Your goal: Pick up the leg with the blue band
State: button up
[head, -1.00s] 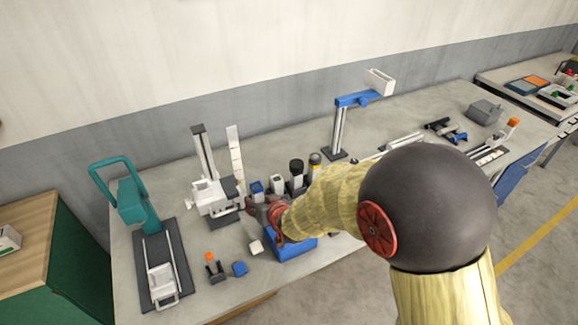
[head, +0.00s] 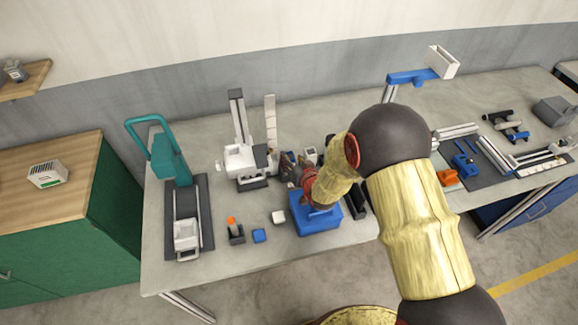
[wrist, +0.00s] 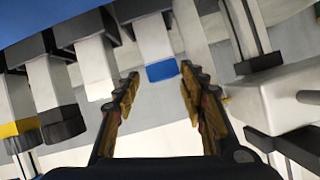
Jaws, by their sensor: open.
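The leg with the blue band (wrist: 155,42) is a pale square post, its blue band (wrist: 162,70) at the end towards my gripper. In the wrist view it lies between and just beyond the fingertips of my gripper (wrist: 158,84), which is open and empty. In the head view my gripper (head: 298,176) is at the row of legs, and my arm hides most of them. Beside the blue-banded leg in the wrist view are a plain white leg (wrist: 96,70), a leg with a black band (wrist: 62,124) and one with a yellow band (wrist: 20,127).
A blue box (head: 316,222) stands under my forearm. A white and black stand (head: 245,160) is close left of the legs. Bare tabletop lies in front.

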jog(key=shift+x, duration=0.8)
grip_shut()
